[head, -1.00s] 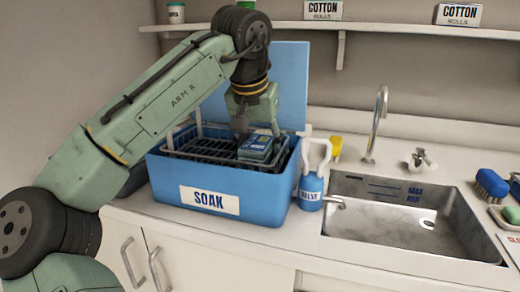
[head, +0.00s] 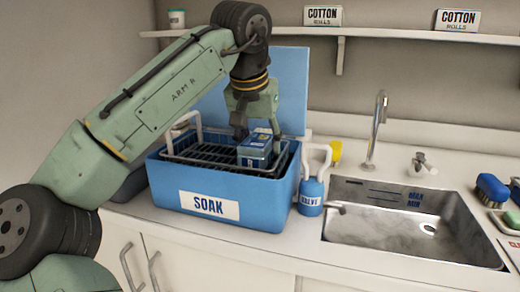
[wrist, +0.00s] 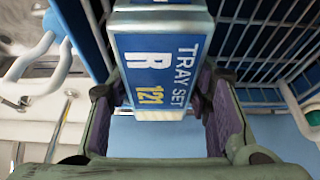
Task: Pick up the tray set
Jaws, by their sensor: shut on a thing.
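The tray set (head: 256,148) is a blue and grey box with a label reading "TRAY SET R 121", clear in the wrist view (wrist: 155,70). It is at the right part of the wire rack (head: 200,153) in the blue SOAK tub (head: 265,200). My gripper (head: 258,132) is above the tub and shut on the tray set, with a finger on each side of it in the wrist view (wrist: 160,105). The top of the tray set stands above the tub rim; its lower part is hidden behind the tub's front wall.
The tub's blue lid (head: 290,85) stands open behind. A shelf with cotton boxes (head: 322,16) runs above.

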